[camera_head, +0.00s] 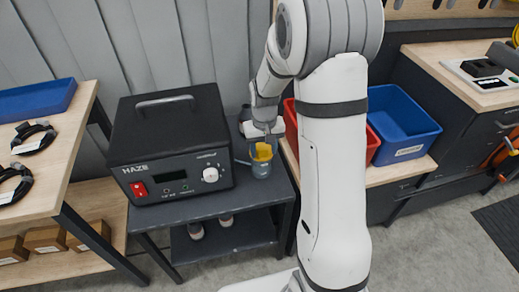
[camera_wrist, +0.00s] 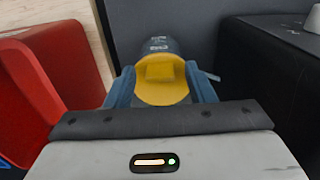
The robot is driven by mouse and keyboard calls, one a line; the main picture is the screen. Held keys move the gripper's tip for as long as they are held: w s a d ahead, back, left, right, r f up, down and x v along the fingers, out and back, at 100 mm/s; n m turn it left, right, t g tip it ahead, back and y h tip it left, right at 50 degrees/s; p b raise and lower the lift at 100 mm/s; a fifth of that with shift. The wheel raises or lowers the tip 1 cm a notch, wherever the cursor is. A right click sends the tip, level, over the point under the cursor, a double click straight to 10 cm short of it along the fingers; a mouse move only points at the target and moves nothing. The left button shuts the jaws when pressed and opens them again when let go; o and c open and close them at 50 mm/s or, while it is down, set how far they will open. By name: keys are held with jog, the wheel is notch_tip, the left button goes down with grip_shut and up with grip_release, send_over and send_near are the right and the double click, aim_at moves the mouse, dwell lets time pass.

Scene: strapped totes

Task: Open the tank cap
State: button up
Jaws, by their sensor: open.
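A small grey-blue tank (camera_head: 261,169) stands on the dark cart, just right of the haze machine. Its yellow cap (camera_head: 262,151) is on the near upper side; in the wrist view the cap (camera_wrist: 162,92) shows a raised square part, with the dark labelled tank (camera_wrist: 158,46) beyond it. My gripper (camera_head: 265,134) is right above the cap in the head view. In the wrist view my gripper (camera_wrist: 160,80) is open, with one finger on each side of the cap. I cannot tell whether the fingers touch it.
The black haze machine (camera_head: 170,140) stands close on the left. A red bin (camera_head: 371,146) and a blue bin (camera_head: 405,125) are on the right; the red bin (camera_wrist: 28,95) is near my gripper. A wooden bench (camera_head: 40,150) stands far left.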

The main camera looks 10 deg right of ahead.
jog(key=shift+c, duration=0.2)
grip_shut()
dwell(0.3)
